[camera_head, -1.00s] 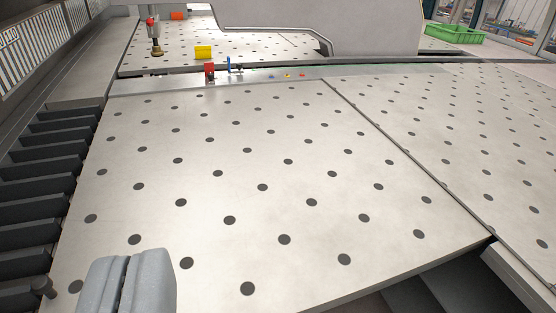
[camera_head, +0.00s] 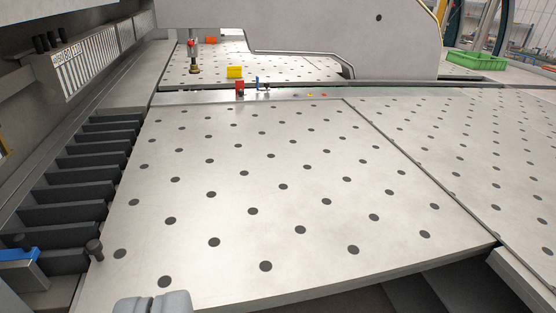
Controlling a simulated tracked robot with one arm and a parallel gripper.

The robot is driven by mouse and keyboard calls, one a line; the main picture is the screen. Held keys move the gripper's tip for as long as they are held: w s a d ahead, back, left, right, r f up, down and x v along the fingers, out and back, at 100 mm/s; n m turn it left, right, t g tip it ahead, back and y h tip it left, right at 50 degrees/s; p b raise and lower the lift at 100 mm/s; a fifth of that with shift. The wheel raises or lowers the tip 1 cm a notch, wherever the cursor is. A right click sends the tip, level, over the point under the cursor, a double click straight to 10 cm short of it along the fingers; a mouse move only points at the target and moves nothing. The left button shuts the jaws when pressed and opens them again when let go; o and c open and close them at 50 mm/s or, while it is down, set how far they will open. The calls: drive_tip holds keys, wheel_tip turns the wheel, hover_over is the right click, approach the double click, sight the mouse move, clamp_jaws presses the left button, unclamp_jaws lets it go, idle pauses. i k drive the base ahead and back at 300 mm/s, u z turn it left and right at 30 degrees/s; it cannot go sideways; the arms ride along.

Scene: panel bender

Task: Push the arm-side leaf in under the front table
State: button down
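A large pale metal table panel (camera_head: 265,190) with dark round dots fills the middle. A second dotted panel (camera_head: 480,150) lies to its right, past a thin dark seam. I cannot tell from this view which part is the arm-side leaf, or how far any leaf is in. The near edge of the middle panel (camera_head: 350,287) shows above a dark space below. My gripper (camera_head: 155,303) shows only as grey fingertips at the bottom edge, in front of the panel's near left part. The fingers look closed together and empty. Whether they touch the panel is hidden.
Dark slats (camera_head: 80,190) line the left side, with a dark knob (camera_head: 94,249) and a blue part (camera_head: 18,255) nearby. A green crate (camera_head: 475,61) is at the far right.

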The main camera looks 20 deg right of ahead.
sight(246, 207)
drive_tip(key=u, duration=0.1)
drive_tip(key=i, duration=0.9)
drive_tip(key=z, duration=0.1)
drive_tip(key=k, duration=1.25)
drive_tip(key=z, duration=0.4)
drive_tip(key=i, duration=1.75)
drive_tip(key=u, duration=0.55)
